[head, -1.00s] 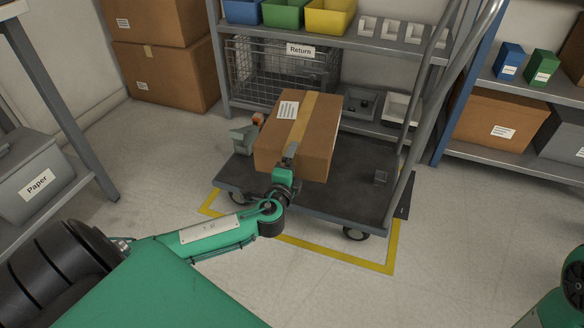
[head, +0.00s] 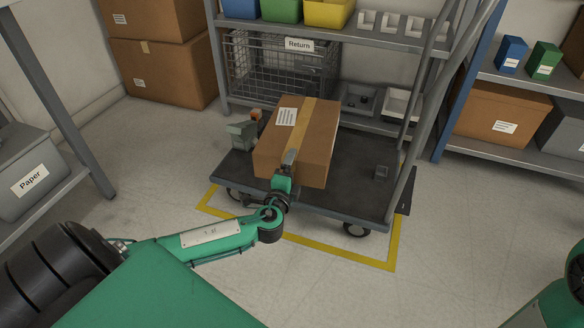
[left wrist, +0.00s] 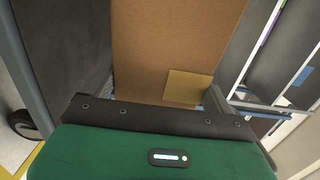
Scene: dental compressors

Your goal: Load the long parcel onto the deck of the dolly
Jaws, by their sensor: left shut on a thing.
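The long parcel (head: 320,150) is a brown cardboard box with a tan tape strip and a white label on top. My left gripper (head: 288,160) is shut on its near side. The parcel is over the left and middle part of the dolly's dark deck (head: 355,190); whether its underside touches the deck is hidden. In the left wrist view the parcel (left wrist: 175,45) fills the middle, with a tape patch near the gripper (left wrist: 160,97). My right gripper is out of view; only part of the right arm shows at the right edge.
A grey object (head: 242,134) with an orange part is left of the parcel. The dolly's handle (head: 425,105) rises at the right. Yellow floor tape (head: 340,255) surrounds the dolly. Shelving (head: 390,42) stands behind.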

